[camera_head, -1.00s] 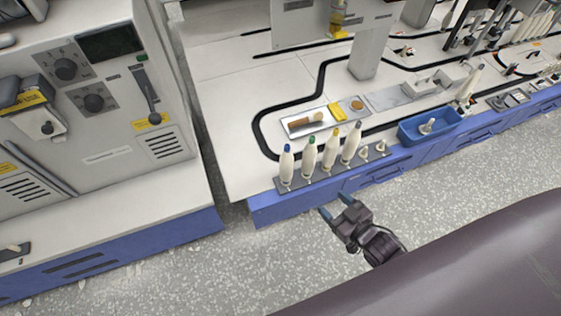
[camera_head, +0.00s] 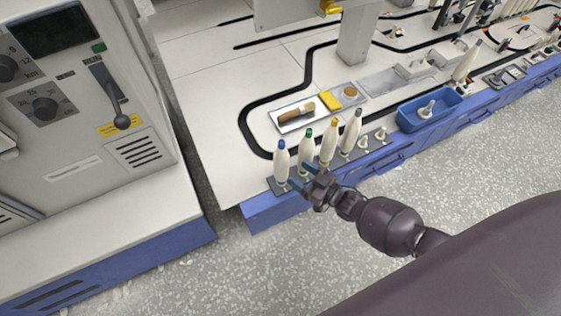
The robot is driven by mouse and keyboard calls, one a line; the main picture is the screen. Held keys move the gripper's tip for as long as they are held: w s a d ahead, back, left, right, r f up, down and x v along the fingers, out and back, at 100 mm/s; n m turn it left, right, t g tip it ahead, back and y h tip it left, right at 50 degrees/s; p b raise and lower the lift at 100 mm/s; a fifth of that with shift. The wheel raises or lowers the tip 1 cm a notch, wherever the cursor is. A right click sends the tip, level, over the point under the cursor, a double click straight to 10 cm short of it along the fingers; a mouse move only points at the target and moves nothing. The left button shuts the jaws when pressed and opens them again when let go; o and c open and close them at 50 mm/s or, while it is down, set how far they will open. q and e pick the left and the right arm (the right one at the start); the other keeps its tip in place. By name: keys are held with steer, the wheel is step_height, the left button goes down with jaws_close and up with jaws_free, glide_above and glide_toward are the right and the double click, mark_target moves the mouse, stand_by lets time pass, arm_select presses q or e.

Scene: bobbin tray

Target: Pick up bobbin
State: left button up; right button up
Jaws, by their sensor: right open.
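Several white bobbins with coloured tips stand upright in a row on a dark tray (camera_head: 348,166) at the bench's front edge. They are a blue-tipped bobbin (camera_head: 281,163), a green-tipped bobbin (camera_head: 307,148), a yellow-tipped bobbin (camera_head: 328,143) and a grey-tipped bobbin (camera_head: 350,135). My right gripper (camera_head: 303,175) is open and empty, with its fingers in front of the lower part of the green-tipped bobbin and close to the blue-tipped one. The fingers partly hide the base of the green-tipped bobbin. I cannot tell whether they touch it. My left gripper is not in view.
Behind the row lies a tray with a brush (camera_head: 296,112) and a yellow block (camera_head: 328,98). A blue bin (camera_head: 407,121) holding a white piece stands to the right. A grey machine (camera_head: 70,110) stands at left, across a gap from the bench.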

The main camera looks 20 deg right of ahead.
mark_target(288, 166)
steer(key=b+x, duration=0.1)
steer(key=x, duration=0.5)
steer(key=shift+s+a+f, duration=0.1)
steer(key=shift+a+f, duration=0.05)
steer(key=shift+w+a, duration=0.2)
steer(key=shift+w, duration=0.35)
steer(key=shift+c, duration=0.3)
steer(key=c, duration=0.7)
steer(key=shift+o, duration=0.2)
steer(key=shift+r, duration=0.25)
